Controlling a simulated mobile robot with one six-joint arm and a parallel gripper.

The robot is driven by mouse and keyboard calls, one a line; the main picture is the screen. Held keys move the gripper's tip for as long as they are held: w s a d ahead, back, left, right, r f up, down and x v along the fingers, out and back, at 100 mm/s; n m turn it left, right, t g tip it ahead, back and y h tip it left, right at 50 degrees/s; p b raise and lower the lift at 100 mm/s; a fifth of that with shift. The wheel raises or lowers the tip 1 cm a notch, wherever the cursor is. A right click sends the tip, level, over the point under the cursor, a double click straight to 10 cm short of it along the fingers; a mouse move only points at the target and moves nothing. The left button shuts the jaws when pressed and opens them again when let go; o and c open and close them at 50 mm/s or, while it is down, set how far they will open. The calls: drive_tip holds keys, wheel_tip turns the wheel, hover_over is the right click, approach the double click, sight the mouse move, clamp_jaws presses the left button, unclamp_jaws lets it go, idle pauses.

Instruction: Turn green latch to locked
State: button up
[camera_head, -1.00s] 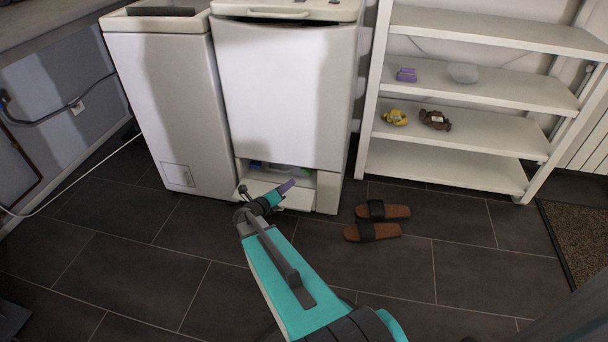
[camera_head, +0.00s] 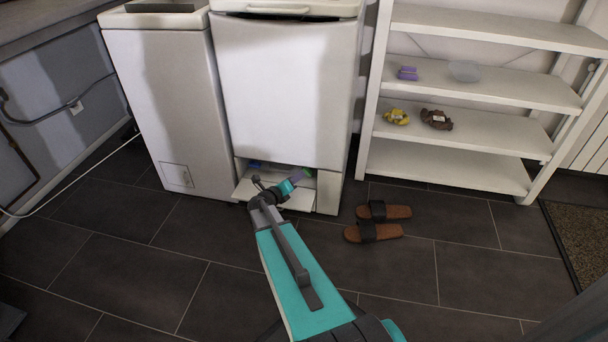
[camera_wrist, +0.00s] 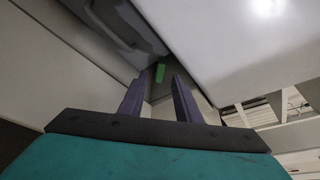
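The green latch (camera_wrist: 161,73) shows in the wrist view, deep in the open lower compartment, just beyond and between my fingertips. It stands roughly upright there, apart from the fingers as far as I can tell. A small green spot (camera_head: 308,172) at the compartment's right side shows in the head view, beside my fingertips. My gripper (camera_wrist: 158,82) has two purple fingers spread apart with nothing between them. In the head view my gripper (camera_head: 298,178) reaches into the low opening of the right machine (camera_head: 285,95).
The compartment's flap (camera_head: 245,190) is folded down under my arm. A white panel (camera_wrist: 230,40) hangs close above right of the fingers. Sandals (camera_head: 380,221) lie on the floor to the right, near a white shelf rack (camera_head: 440,172). The left machine (camera_head: 165,110) stands alongside.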

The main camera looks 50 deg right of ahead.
sight(307, 171)
drive_tip(key=shift+b+x, duration=0.9)
drive_tip(key=shift+x, duration=2.05)
